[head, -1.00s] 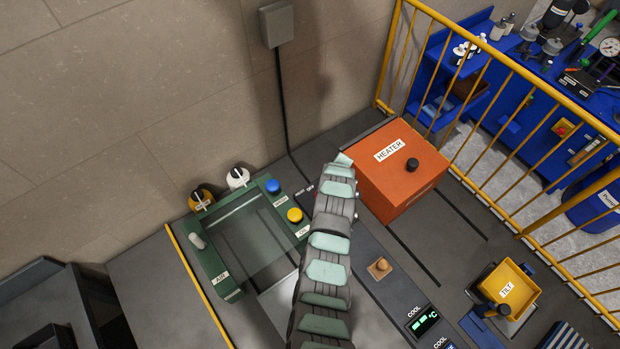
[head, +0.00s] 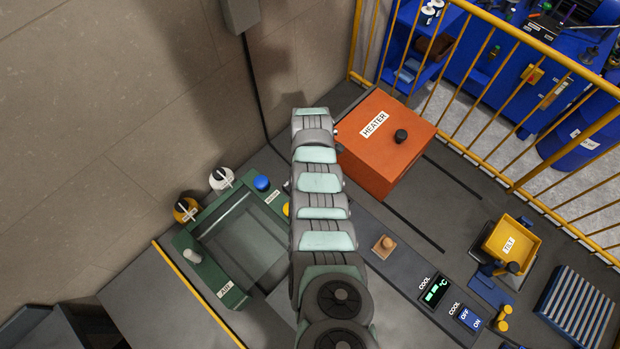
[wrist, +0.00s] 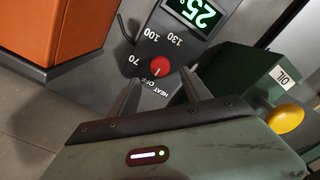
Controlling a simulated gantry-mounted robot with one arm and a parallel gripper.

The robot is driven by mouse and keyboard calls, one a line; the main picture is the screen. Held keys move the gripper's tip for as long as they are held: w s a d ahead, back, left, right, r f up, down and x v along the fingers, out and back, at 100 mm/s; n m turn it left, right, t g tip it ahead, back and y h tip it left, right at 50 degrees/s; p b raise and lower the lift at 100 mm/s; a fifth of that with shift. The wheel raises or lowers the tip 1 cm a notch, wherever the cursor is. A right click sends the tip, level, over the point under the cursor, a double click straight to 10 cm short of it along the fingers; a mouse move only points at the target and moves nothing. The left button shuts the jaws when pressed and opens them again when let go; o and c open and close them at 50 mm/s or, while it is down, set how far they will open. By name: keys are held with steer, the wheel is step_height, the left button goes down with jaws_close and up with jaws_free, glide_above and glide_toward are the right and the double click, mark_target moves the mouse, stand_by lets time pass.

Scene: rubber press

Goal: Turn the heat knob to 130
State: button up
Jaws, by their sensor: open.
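The heat knob (wrist: 160,66) is a small red dial on a dark grey panel in the wrist view. Its white mark seems to point toward the HEAT OFF label (wrist: 154,89), and 70, 100 and 130 are printed around it. A green display (wrist: 200,10) beside it reads 25 and is partly cut off. My gripper (wrist: 160,78) is open, its two fingers apart on either side of the knob's near side. I see nothing between the fingers, and cannot tell whether they touch the knob. In the head view my arm hides the knob and gripper.
The orange heater box (head: 385,150) stands close to the arm, on the right. A COOL panel (head: 436,291) lies nearer the front.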

step_height(320, 180, down, 7)
steer(key=b, duration=0.4)
steer(key=shift+b, duration=0.3)
steer(key=shift+c, duration=0.4)
jaws_close()
